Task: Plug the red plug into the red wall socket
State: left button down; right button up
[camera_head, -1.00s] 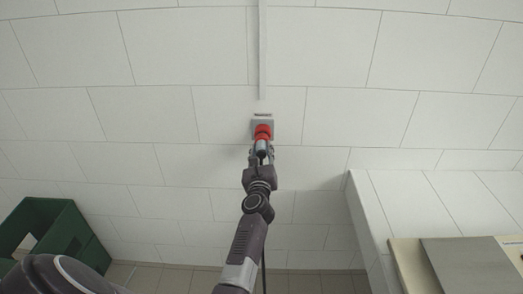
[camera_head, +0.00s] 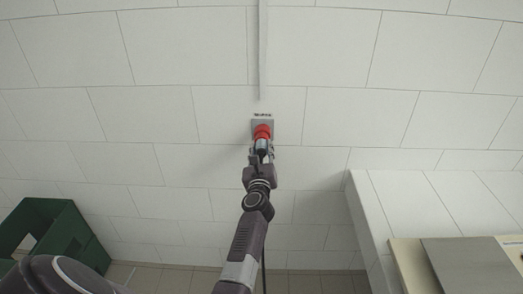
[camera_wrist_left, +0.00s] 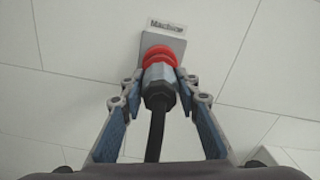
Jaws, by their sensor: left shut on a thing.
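The red plug (camera_head: 262,134) has a grey body and a black cable; in the left wrist view its grey body (camera_wrist_left: 158,80) sits between the fingers. My left gripper (camera_head: 262,150) is shut on the plug's body, and it shows in the left wrist view (camera_wrist_left: 158,92). The red wall socket (camera_wrist_left: 158,52) is on a grey box on the tiled wall, under a label reading "Machine". The plug is in line with the socket and its red front meets the socket's red part. I cannot tell how deep it sits. My right gripper is not in view.
A grey conduit (camera_head: 262,50) runs down the white tiled wall above the socket. A green crate (camera_head: 62,232) stands at the lower left. A white tiled ledge (camera_head: 395,195) with boards (camera_head: 470,265) is at the right. The wall around the socket is clear.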

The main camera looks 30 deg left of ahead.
pick_arm(q)
jog(key=shift+w, duration=0.1)
jog(key=c, duration=1.9)
grip_release()
jog(key=shift+a, duration=0.1)
jog(key=o, duration=0.5)
jog(key=shift+r, duration=5.05)
